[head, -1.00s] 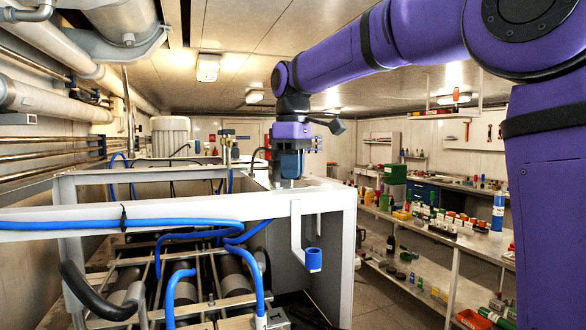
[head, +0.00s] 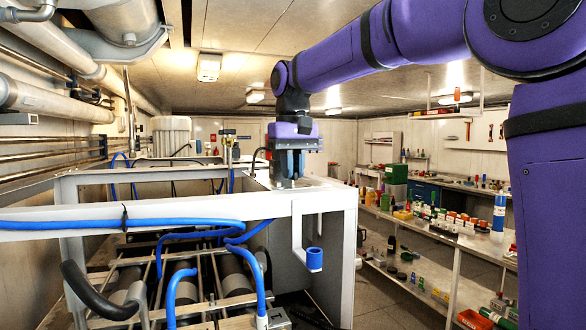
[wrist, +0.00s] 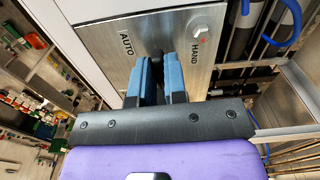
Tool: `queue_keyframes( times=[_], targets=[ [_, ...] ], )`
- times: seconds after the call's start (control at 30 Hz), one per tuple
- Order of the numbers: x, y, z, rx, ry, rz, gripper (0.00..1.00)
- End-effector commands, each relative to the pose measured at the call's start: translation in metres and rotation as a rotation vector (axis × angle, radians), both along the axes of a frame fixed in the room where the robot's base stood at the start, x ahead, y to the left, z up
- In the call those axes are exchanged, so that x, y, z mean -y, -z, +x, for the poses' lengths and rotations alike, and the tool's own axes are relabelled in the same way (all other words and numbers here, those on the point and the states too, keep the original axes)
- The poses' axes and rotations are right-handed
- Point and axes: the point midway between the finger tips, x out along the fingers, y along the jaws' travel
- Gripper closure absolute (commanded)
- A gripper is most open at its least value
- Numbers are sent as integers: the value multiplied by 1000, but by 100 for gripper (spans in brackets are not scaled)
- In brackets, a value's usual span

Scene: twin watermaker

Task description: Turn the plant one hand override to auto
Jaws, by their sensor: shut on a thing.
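The override panel (wrist: 105,48) is a brushed metal plate in the wrist view, with AUTO printed on the left and HAND on the right. A dark selector knob (wrist: 157,50) sits between the labels, mostly hidden by the blue fingers. My gripper (wrist: 159,66) is shut on this knob, with one finger on each side. Which label the knob points to cannot be made out. In the head view my gripper (head: 290,176) points straight down at the top of the white frame, and the knob is hidden there.
A small indicator with a reddish tip (wrist: 201,31) stands beside HAND. The white frame (head: 180,223) carries blue hoses (head: 190,224) and a bracket with a blue cup (head: 314,259). Shelves with many small items (head: 440,228) stand to the right, across an aisle.

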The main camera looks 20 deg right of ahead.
Motion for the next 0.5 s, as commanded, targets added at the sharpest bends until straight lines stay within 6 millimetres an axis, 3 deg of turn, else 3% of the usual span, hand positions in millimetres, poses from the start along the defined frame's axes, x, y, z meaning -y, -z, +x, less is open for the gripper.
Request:
queue_keyframes(
  times=[0.5],
  targets=[
    [0,-1,0,4,55,1,100]
  ],
)
